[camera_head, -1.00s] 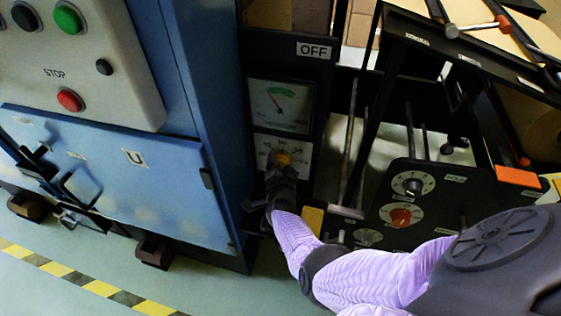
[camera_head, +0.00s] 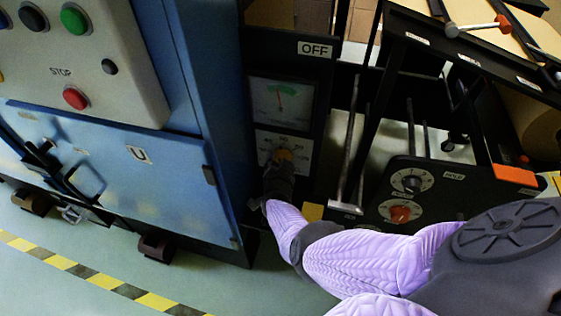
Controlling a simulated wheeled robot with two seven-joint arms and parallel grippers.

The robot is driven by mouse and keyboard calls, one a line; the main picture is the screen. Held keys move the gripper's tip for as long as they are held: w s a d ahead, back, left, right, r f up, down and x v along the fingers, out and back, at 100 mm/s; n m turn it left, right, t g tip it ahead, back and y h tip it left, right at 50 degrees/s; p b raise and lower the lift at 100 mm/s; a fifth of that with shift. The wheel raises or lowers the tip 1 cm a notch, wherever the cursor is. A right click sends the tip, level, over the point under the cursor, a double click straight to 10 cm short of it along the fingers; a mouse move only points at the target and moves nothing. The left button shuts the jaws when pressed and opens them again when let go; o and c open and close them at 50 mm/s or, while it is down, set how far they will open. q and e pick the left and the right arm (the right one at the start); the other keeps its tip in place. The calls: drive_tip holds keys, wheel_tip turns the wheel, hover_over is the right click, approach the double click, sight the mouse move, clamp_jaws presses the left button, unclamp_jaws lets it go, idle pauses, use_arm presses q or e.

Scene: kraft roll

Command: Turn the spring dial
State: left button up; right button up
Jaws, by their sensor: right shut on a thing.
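The spring dial (camera_head: 284,155) is an orange knob on a white scale plate, below a gauge (camera_head: 281,102) with a green needle on a dark panel. My right gripper (camera_head: 281,168) is at the knob from below and is shut on it. The gripper covers the lower part of the knob and plate, so the fingertips are hard to make out. The gauge needle points up and a little left. My left gripper is not in view.
A second panel at right carries a black knob (camera_head: 412,184) and an orange-red knob (camera_head: 400,214). A blue cabinet (camera_head: 110,170) with a grey button box (camera_head: 90,60) stands at left. An OFF label (camera_head: 314,49) sits above the gauge.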

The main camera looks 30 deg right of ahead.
sight(280, 160)
drive_tip(key=o, duration=0.9)
drive_tip(key=shift+c, duration=0.2)
drive_tip(key=shift+o, duration=1.3)
drive_tip(key=p+v, duration=0.2)
drive_tip(key=v, duration=0.1)
drive_tip(key=r+p+v, duration=0.1)
drive_tip(key=p+v, duration=0.2)
drive_tip(key=shift+w, duration=0.1)
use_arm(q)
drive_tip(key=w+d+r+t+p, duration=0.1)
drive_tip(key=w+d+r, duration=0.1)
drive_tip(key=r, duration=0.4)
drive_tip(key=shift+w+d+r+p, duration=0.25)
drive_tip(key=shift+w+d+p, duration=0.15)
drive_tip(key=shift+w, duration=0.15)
use_arm(e)
drive_tip(key=s+a, duration=0.2)
drive_tip(key=s, duration=0.1)
drive_tip(key=shift+a+r, duration=0.1)
drive_tip(key=shift+r, duration=0.05)
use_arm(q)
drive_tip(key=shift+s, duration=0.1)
